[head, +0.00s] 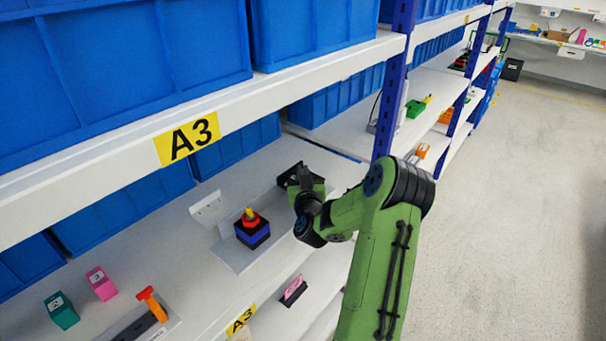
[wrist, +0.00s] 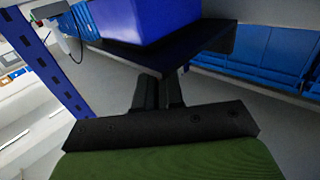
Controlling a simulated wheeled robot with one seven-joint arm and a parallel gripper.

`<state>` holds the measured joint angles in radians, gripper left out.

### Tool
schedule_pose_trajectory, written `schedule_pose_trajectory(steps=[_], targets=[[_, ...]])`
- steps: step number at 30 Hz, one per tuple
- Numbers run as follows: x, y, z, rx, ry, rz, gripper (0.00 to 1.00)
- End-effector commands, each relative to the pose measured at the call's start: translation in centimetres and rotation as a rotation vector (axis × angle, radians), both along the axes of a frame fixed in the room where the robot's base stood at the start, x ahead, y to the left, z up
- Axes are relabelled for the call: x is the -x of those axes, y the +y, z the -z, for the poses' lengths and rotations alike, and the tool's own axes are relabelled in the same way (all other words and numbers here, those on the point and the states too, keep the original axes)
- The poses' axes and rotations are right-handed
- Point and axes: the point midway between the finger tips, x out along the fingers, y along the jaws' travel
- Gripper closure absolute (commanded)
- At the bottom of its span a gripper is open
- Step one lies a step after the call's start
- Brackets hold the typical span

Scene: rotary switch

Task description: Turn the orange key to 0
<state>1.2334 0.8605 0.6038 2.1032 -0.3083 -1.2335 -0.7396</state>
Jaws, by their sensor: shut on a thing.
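An orange T-shaped piece (head: 150,303), which looks like the orange key, stands at a dark panel with a light rim (head: 129,329) at the lower left in the head view. Its angle against any 0 mark is too small to read. My gripper (head: 292,176) is over the shelf, well to the right of and farther back than the orange piece. In the wrist view the two black fingers (wrist: 159,92) are close together below a black plate (wrist: 185,52) under a blue block (wrist: 150,18).
A black and blue block with a red and yellow top (head: 252,230) stands on a grey plate (head: 238,262). A teal block (head: 61,311) and a pink block (head: 101,284) stand at the left. A blue post (head: 392,90) rises behind my arm. Blue bins (head: 120,60) fill the upper shelf.

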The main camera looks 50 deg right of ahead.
Motion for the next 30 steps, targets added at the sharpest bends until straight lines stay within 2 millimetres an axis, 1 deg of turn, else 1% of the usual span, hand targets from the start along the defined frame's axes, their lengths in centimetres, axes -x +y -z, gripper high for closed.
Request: schedule_pose_trajectory(steps=[8, 14, 21, 30], targets=[[0.03, -0.03, 0.17, 0.003, -0.001, -0.013, 1.00], [0.10, -0.14, 0.54, 0.008, -0.004, -0.059, 1.00], [0.23, -0.32, 0.80, 0.009, -0.005, -0.160, 1.00], [0.34, -0.53, 0.63, 0.006, -0.001, -0.320, 1.00]])
